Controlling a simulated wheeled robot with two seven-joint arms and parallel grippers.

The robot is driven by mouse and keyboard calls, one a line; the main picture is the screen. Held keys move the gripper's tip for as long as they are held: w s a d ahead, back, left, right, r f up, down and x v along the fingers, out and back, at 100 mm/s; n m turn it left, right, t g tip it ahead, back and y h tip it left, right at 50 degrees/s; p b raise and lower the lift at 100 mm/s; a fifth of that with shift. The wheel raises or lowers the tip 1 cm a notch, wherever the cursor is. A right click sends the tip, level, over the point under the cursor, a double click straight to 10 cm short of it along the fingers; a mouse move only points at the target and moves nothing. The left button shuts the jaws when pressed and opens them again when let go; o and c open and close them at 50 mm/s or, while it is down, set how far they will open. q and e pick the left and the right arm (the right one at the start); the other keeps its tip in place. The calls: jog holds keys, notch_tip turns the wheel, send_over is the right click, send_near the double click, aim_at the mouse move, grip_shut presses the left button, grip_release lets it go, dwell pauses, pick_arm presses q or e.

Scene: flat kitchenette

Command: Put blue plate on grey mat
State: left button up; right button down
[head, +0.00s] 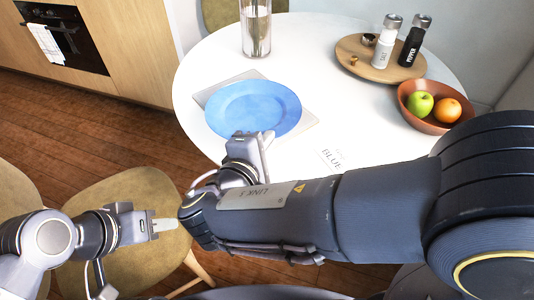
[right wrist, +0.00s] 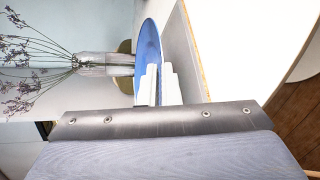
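My right gripper (head: 262,137) is at the plate's near rim. In the right wrist view its fingers (right wrist: 159,85) are close together with the rim of the plate (right wrist: 149,45) between them, one finger above and one below, near the mat (right wrist: 184,55). Whether the plate's far side touches the mat is unclear. My left gripper (head: 163,225) is away from the table, over a chair, and looks empty; its finger gap cannot be made out.
A glass vase (head: 256,30) stands behind the plate. A wooden tray (head: 379,72) with shakers and a brown bowl (head: 409,101) with an apple and orange are at the right. Lettering (head: 331,157) lies near the table's front. Chairs (head: 125,205) stand at the lower left.

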jog(key=shift+w+f, duration=0.35)
jog(key=shift+f, duration=0.05)
jog(key=f+b, duration=0.1)
jog(key=f, duration=0.2)
jog(key=shift+w+f, duration=0.15)
jog(key=shift+w, duration=0.05)
jog(key=c, duration=1.6)
grip_release()
jog(key=shift+d, duration=0.1)
jog(key=shift+c, duration=0.2)
jog(key=shift+s, duration=0.1)
jog(key=p+v, duration=0.1)
jog(key=v, duration=1.1)
jog(key=shift+p, duration=0.4)
